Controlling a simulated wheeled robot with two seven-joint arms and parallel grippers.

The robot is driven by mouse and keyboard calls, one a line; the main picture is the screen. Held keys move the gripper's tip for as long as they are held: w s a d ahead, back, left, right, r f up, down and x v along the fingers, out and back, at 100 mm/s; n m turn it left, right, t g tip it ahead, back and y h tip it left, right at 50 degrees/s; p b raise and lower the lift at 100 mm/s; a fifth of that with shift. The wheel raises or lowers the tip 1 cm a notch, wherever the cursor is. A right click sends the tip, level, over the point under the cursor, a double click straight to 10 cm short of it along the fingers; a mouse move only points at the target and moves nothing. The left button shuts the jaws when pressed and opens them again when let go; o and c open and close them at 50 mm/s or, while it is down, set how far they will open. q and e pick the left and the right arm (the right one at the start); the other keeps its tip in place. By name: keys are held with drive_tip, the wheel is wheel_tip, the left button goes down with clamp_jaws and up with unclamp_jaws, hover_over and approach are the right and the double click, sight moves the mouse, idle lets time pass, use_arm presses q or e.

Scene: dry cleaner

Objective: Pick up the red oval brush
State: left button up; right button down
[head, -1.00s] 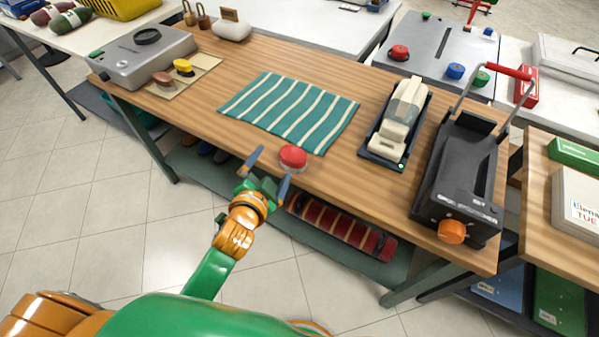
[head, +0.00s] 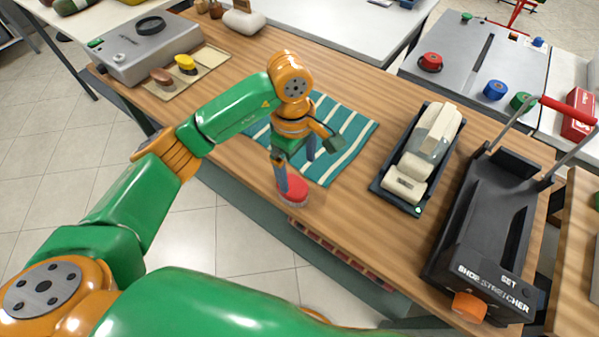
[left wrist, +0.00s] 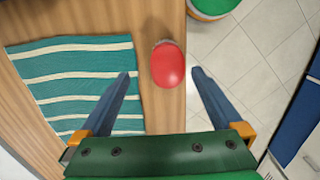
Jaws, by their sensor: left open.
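The red oval brush (head: 294,190) lies on the wooden table close to its front edge. My left gripper (head: 297,170) points down over it from above, with one finger overlapping part of the brush in the head view. In the left wrist view, the brush (left wrist: 168,65) shows between the two spread fingers of my left gripper (left wrist: 160,73), nearer the right finger. The gripper is open and holds nothing. I cannot tell whether the fingers reach down beside the brush. My right gripper is not in view.
A green striped cloth (head: 349,150) lies just behind the brush. To the right stand a dark tray with a cream device (head: 425,150) and a black shoe stretcher (head: 480,235). A grey machine (head: 150,50) and a mat with two small brushes (head: 205,63) are at the left.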

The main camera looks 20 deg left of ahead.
sight(293, 184)
use_arm(q)
drive_tip(key=shift+s+a+f+y+p, duration=0.15)
drive_tip(key=shift+s+a+f+p, duration=0.15)
drive_tip(key=shift+f+p, duration=0.25)
drive_tip(key=shift+s+a+f+y+p, duration=0.2)
drive_tip(key=shift+s+f+p, duration=0.2)
drive_tip(key=shift+f, duration=0.25)
wheel_tip(293, 184, down, 3)
drive_tip(key=shift+w+f, duration=0.35)
drive_tip(key=shift+f, duration=0.2)
drive_tip(key=shift+s+r, duration=0.1)
drive_tip(key=shift+s, duration=0.05)
drive_tip(key=c, duration=1.5)
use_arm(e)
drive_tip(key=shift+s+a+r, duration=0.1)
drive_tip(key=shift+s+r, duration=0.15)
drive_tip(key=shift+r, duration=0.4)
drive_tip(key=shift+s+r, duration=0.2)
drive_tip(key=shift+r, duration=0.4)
